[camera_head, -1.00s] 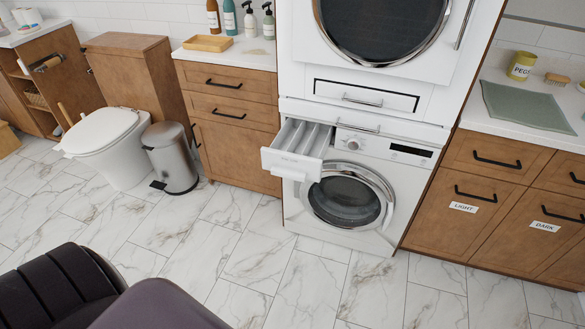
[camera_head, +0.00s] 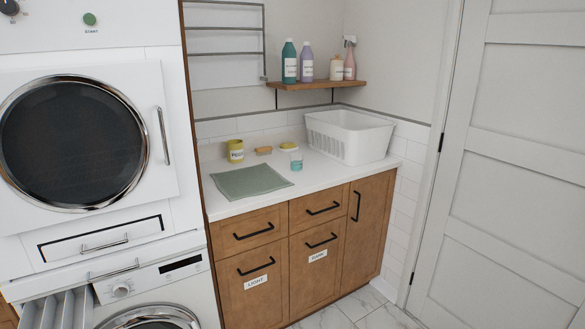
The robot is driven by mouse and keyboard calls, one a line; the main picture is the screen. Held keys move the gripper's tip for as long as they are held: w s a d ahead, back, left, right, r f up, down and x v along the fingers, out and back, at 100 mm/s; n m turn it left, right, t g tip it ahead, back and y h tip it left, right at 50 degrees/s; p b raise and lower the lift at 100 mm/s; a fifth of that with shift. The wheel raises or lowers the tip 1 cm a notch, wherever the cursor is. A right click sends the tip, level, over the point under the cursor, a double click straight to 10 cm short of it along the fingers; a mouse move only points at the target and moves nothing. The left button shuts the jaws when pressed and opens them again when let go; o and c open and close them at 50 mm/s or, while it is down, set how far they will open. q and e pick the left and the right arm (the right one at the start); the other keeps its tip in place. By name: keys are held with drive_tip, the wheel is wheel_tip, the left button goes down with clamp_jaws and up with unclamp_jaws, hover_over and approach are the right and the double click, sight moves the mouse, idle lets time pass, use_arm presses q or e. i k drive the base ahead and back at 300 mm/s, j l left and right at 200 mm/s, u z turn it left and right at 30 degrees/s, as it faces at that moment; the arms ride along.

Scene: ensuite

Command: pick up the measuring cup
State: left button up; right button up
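A small clear cup with a teal band (camera_head: 297,161), which looks like the measuring cup, stands on the white countertop (camera_head: 310,185). It is in front of the white laundry basket's left end and right of the green mat. It is small in the picture, so its markings and handle cannot be made out. Neither of my grippers shows in the head view.
A green mat (camera_head: 250,181), yellow peg pot (camera_head: 236,151), brush (camera_head: 264,150), small yellow item (camera_head: 289,147) and white basket (camera_head: 350,137) are on the counter. A bottle shelf (camera_head: 318,85) hangs above. The washer's detergent drawer (camera_head: 62,308) is open. A door (camera_head: 510,150) stands right.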

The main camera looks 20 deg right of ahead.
sight(296, 159)
drive_tip(key=i+l+u, duration=0.15)
drive_tip(key=l, duration=0.2)
drive_tip(key=i+l+u, duration=0.15)
drive_tip(key=l, duration=0.25)
drive_tip(key=i+l+u, duration=0.15)
drive_tip(key=l, duration=0.25)
drive_tip(key=i+l+u, duration=0.15)
drive_tip(key=l, duration=0.25)
